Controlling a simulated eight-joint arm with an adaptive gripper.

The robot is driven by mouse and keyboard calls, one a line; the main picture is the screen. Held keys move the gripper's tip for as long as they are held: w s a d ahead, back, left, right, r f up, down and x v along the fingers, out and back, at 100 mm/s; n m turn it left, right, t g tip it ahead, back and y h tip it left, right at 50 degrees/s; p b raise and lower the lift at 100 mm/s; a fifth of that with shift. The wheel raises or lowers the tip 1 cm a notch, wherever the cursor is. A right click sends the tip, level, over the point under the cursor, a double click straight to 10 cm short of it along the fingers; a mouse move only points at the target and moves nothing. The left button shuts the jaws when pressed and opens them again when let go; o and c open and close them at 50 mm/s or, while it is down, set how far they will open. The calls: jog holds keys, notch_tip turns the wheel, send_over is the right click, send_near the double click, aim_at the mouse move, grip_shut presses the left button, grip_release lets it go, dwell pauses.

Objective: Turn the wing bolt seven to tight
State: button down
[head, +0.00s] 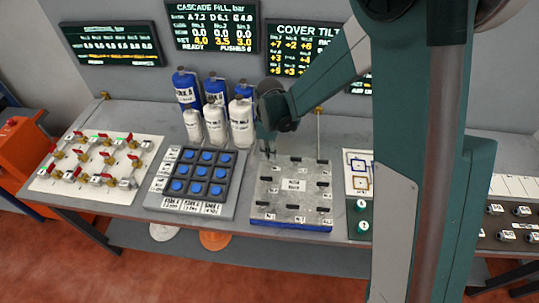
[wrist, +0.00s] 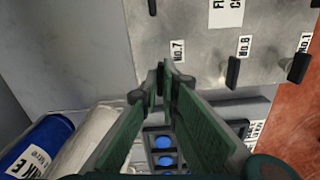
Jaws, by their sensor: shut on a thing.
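The cover plate (head: 287,205), grey metal on a blue base, lies on the bench with several dark wing bolts on it. It fills the upper right of the wrist view (wrist: 205,65). The label No.7 (wrist: 177,50) is near its left edge, and the dark wing bolt seven (wrist: 160,76) is just below the label, mostly hidden between my fingertips. My gripper (wrist: 165,78) is shut on it, the green fingers converging there. In the head view my gripper (head: 269,146) is at the plate's back left corner, and the bolt there is hard to see.
Wing bolts by No.8 (wrist: 233,72) and No.1 (wrist: 298,68) stand close by. Left of the plate is a blue-button panel (head: 237,187). Blue and white bottles (head: 214,122) stand behind it. A COVER TILT screen (head: 303,50) hangs on the wall.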

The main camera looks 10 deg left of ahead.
jog(key=m+b, duration=0.2)
jog(key=m, duration=0.1)
jog(key=shift+f+m+b, duration=0.15)
jog(key=shift+m+b, duration=0.2)
jog(key=shift+m, duration=0.05)
jog(key=m+b, duration=0.2)
jog(key=m, duration=0.2)
jog(key=shift+m, duration=0.3)
jog(key=m+b, duration=0.2)
jog(key=m, duration=0.2)
jog(key=shift+m, duration=0.3)
jog(key=shift+m+b, duration=0.45)
jog(key=shift+m, duration=1.15)
jog(key=c, duration=2.6)
grip_release()
jog(key=shift+r, duration=0.2)
jog(key=shift+r, duration=5.95)
